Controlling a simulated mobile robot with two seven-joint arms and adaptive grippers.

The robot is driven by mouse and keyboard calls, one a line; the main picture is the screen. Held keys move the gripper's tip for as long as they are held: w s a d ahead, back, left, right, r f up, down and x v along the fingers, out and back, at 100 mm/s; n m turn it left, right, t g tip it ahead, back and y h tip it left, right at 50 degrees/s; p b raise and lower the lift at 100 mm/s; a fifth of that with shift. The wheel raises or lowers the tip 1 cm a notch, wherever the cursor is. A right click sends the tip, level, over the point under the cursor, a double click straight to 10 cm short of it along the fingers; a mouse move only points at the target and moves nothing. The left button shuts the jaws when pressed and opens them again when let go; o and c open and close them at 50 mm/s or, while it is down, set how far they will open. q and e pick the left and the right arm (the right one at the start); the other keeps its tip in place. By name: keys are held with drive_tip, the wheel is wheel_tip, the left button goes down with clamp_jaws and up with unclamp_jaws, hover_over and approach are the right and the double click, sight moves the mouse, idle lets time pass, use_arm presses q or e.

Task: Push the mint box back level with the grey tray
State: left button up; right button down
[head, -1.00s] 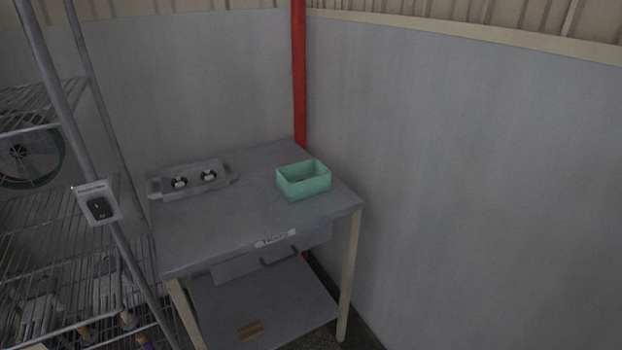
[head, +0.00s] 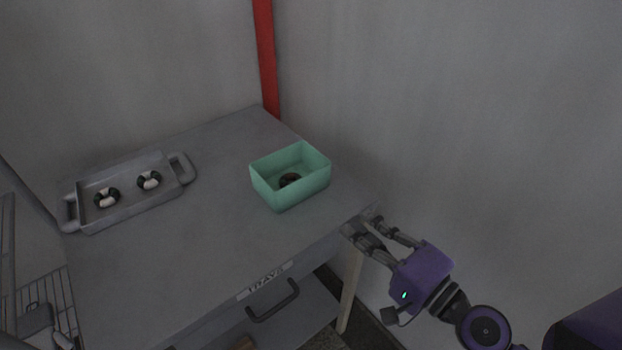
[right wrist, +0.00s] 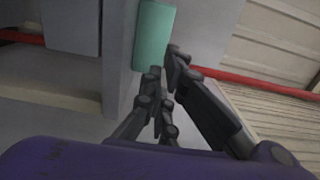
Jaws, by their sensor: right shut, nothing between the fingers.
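The mint box (head: 291,190) is an open-topped box near the right side of the grey table, with a small dark round item inside it. The grey tray (head: 130,205) has two handles and lies at the back left of the table, holding two black-and-white round pieces. The mint box sits closer to the table's front edge than the tray. My right gripper (head: 362,222) is shut and empty at the table's front right corner, apart from the box. In the right wrist view, the mint box (right wrist: 153,38) shows beyond the fingertips. My left gripper is not in view.
The grey table (head: 215,235) has clear room between tray and box. A drawer with a handle (head: 273,301) is under its front edge. A red pole (head: 265,60) stands behind the table, with grey walls at the back and right. A wire rack (head: 45,300) stands at left.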

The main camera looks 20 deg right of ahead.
drive_tip(key=w+a+r+p, duration=0.1)
drive_tip(key=w+p, duration=0.1)
drive_tip(key=p, duration=0.3)
approach(277, 158)
drive_tip(key=v, duration=0.4)
drive_tip(key=shift+s+d+r, duration=0.2)
drive_tip(key=shift+s+r, duration=0.1)
drive_tip(key=shift+s, duration=0.05)
drive_tip(key=shift+w+a+f, duration=0.15)
drive_tip(key=shift+w+a, duration=0.05)
drive_tip(key=shift+w, duration=0.3)
drive_tip(key=x, duration=1.1)
drive_tip(key=shift+w+a+f, duration=0.1)
drive_tip(key=shift+w+a, duration=0.05)
drive_tip(key=b+x, duration=0.1)
drive_tip(key=x, duration=0.6)
drive_tip(key=shift+f, duration=0.1)
drive_tip(key=shift+w+a, duration=0.15)
drive_tip(key=shift+w, duration=0.2)
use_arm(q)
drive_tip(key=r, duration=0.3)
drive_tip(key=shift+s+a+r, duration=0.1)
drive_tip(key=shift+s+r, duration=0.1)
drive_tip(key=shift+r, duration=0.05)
use_arm(e)
drive_tip(key=shift+r, duration=0.2)
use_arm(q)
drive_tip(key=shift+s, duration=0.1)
use_arm(e)
drive_tip(key=shift+s, duration=0.1)
